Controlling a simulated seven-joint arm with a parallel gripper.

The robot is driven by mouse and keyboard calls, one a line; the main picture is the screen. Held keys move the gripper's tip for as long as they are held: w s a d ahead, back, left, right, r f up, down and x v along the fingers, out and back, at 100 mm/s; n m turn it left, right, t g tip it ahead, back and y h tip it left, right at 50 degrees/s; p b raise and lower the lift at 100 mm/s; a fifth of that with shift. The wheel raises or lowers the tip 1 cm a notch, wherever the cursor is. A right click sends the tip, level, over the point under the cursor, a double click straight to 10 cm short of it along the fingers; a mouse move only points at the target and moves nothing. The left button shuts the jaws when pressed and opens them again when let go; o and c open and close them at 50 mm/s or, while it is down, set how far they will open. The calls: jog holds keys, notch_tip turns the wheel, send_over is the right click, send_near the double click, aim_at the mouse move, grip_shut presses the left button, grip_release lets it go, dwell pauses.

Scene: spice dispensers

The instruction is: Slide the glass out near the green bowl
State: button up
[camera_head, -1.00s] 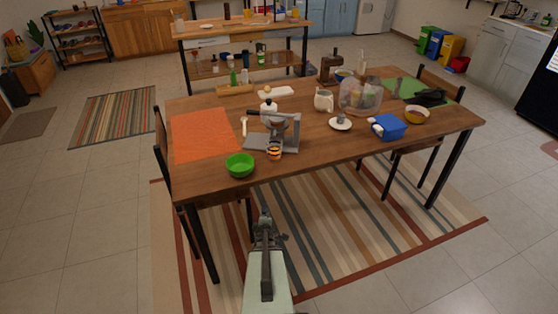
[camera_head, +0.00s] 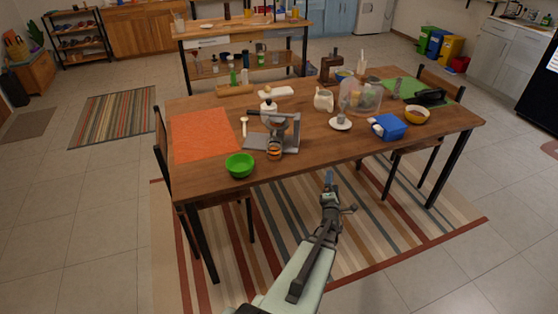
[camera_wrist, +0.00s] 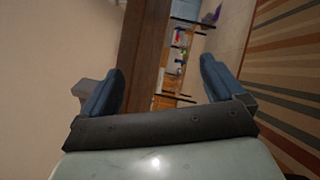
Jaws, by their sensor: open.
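A small glass (camera_head: 274,151) with an amber look stands on the wooden table at the front of a grey lever device (camera_head: 283,130). I cannot tell whether it touches the device's base. A green bowl (camera_head: 240,165) sits to its left, near the table's front edge. My gripper (camera_head: 328,178) is off the front edge, to the right of the glass, over the striped rug. In the wrist view, its two blue fingers (camera_wrist: 160,85) are apart with nothing between them. The glass and the bowl do not show in the wrist view.
An orange mat (camera_head: 204,134) lies on the table's left. The table's front edge right of the bowl is fairly clear.

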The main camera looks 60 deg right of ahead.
aim_at(276, 151)
jog(key=s+d+r+n+h, duration=0.1)
jog(key=s+d+r+h, duration=0.1)
jog(key=s+r, duration=0.3)
jog(key=s+d+r+n+h, duration=0.1)
jog(key=s+r+h, duration=0.15)
jog(key=r, duration=0.55)
jog(key=w+a+n+t+y, duration=0.2)
jog(key=w+n, duration=0.3)
jog(key=w, duration=0.4)
jog(key=w+a+n+t+y, duration=0.2)
jog(key=w+a+n+y, duration=0.2)
jog(key=w, duration=0.5)
jog(key=w+a+f+n+t+y, duration=0.1)
jog(key=w+a+n, duration=0.4)
jog(key=w, duration=0.5)
jog(key=shift+n+t+y, duration=0.5)
jog(key=shift+n+y, duration=0.65)
jog(key=shift+n, duration=0.25)
jog(key=shift+x, duration=3.75)
